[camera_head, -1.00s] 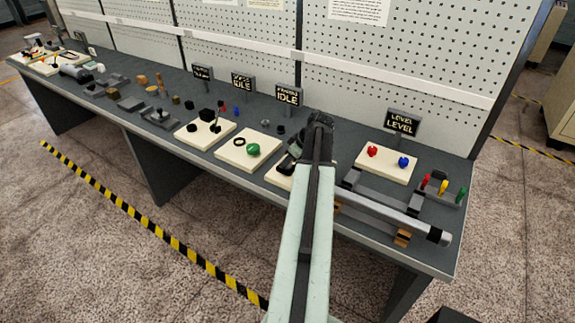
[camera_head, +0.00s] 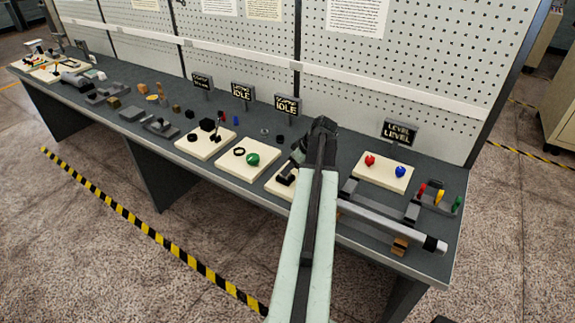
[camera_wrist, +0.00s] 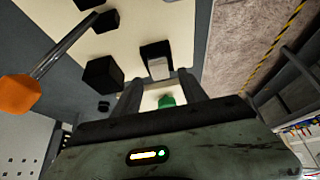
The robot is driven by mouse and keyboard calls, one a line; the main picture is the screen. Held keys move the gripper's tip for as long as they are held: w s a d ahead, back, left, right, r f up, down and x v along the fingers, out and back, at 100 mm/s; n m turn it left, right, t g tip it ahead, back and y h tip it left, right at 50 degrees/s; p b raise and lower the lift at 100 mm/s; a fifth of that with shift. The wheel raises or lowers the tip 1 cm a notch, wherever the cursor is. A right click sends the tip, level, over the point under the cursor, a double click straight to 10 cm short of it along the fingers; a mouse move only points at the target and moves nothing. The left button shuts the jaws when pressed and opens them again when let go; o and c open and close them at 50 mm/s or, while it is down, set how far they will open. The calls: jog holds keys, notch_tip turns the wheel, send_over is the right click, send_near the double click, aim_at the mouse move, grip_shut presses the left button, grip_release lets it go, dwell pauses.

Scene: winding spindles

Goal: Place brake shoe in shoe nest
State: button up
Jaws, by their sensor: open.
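My gripper (camera_wrist: 160,76) is open. Its two dark fingers point over a cream board (camera_wrist: 178,30) in the wrist view. A dark block with a light grey face (camera_wrist: 156,58) stands on that board just beyond the fingertips, roughly in line with the gap. A green piece (camera_wrist: 166,101) shows between the fingers, and nothing looks gripped. In the head view my gripper (camera_head: 293,166) hangs over the board (camera_head: 276,184), and my arm hides part of it. I cannot tell for certain which dark part is the brake shoe or which is the shoe nest.
Several black blocks (camera_wrist: 103,76) and an orange-ended rod (camera_wrist: 20,92) lie left in the wrist view. A board with a green knob (camera_head: 252,159) is left of my gripper. A grey bar (camera_head: 390,225) and a red-and-blue-knob board (camera_head: 385,172) are right. A pegboard (camera_head: 400,70) stands behind.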

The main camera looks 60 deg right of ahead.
jog(key=p+v, duration=0.6)
jog(key=v, duration=0.2)
jog(key=shift+s+r, duration=0.15)
jog(key=shift+r, duration=0.1)
jog(key=w+a+f+g+y, duration=0.1)
jog(key=w+a, duration=0.6)
jog(key=a, duration=0.3)
jog(key=w+a+f+g, duration=0.1)
jog(key=w+a, duration=0.6)
jog(key=a, duration=0.2)
jog(key=w+a+g+y, duration=0.1)
jog(key=w+a+g, duration=0.1)
jog(key=w+a, duration=0.6)
jog(key=a+f+g+h, duration=0.1)
jog(key=a+g, duration=0.1)
jog(key=a, duration=2.9)
jog(key=shift+s+h, duration=0.15)
jog(key=shift+h, duration=0.25)
